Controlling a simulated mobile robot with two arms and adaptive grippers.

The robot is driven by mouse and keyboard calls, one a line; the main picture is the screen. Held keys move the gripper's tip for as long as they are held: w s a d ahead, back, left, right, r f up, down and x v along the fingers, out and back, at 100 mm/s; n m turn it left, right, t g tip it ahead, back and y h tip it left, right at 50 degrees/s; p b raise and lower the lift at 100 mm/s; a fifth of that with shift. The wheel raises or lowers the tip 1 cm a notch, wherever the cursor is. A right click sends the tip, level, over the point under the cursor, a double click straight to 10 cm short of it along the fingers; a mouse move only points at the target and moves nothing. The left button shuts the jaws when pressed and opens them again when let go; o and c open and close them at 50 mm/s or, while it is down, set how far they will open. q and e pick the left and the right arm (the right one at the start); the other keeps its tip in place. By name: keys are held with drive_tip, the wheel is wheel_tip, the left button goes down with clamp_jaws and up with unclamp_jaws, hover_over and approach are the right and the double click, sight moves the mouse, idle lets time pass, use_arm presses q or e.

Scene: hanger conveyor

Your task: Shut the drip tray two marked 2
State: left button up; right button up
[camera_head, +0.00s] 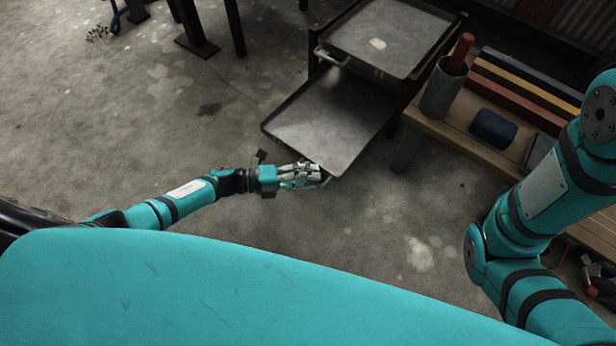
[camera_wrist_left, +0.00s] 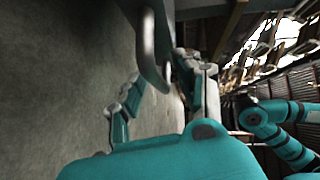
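A grey metal drip tray (camera_head: 328,118) sticks out low from a dark rack, pulled well out over the floor. A second tray (camera_head: 383,38) sits above it, with a pale handle (camera_head: 332,57) at its front. I cannot read a number on either. My left gripper (camera_head: 318,176) is at the lower tray's near front corner and hides part of it. In the left wrist view its teal fingers (camera_wrist_left: 155,95) are spread, with a grey metal handle-like piece (camera_wrist_left: 152,55) reaching between them. Contact is unclear. My right gripper is out of view.
A wooden bench (camera_head: 450,128) right of the rack holds a grey cylinder (camera_head: 443,88) with a red rod, a dark blue roll (camera_head: 493,129) and coloured bars (camera_head: 525,95). Dark metal legs (camera_head: 195,30) stand at the back left.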

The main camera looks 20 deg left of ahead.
use_arm(q)
clamp_jaws()
idle(0.3)
